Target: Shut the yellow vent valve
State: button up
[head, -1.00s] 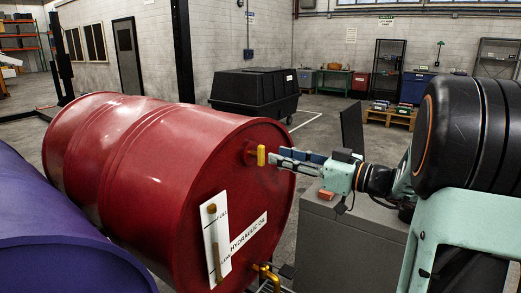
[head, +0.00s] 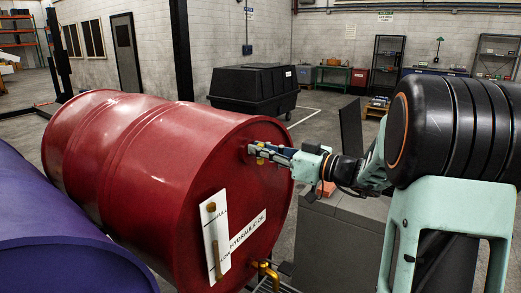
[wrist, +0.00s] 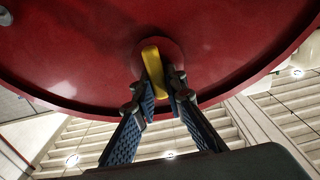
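The yellow vent valve (wrist: 153,68) is on the end face of the red drum (head: 150,150), near its upper rim. In the wrist view its yellow handle stands slightly tilted in front of a round red boss. In the head view only a bit of the valve (head: 260,160) shows past the fingers. My gripper (wrist: 161,88) has its two fingers apart, with the lower end of the handle between or just ahead of the tips. I cannot tell whether either finger touches it.
A white level gauge (head: 217,240) and a "HYDRAULIC OIL" label are on the drum face. A yellow tap (head: 268,272) sits low on it. A purple drum (head: 60,235) lies at left. A grey cabinet (head: 345,240) stands below my arm.

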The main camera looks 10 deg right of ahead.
jog(key=shift+b, duration=0.3)
grip_shut()
jog(key=shift+f+m+b, duration=0.2)
jog(key=shift+m+b, duration=0.4)
jog(key=shift+b, duration=0.1)
jog(key=m+b, duration=0.2)
jog(key=b, duration=0.1)
jog(key=shift+w+d+f, duration=0.1)
jog(key=shift+w+d, duration=0.05)
jog(key=shift+w+d+f+m+b, duration=0.15)
jog(key=shift+m+b, duration=0.45)
jog(key=shift+m, duration=1.85)
jog(key=shift+w+d+f+m+b, duration=0.15)
jog(key=shift+m+b, duration=0.45)
jog(key=shift+m, duration=1.8)
jog(key=shift+w+d+f+m+b, duration=0.15)
jog(key=shift+m+b, duration=0.45)
jog(key=shift+m, duration=1.85)
jog(key=shift+s+a, duration=0.1)
jog(key=o, duration=0.7)
grip_release()
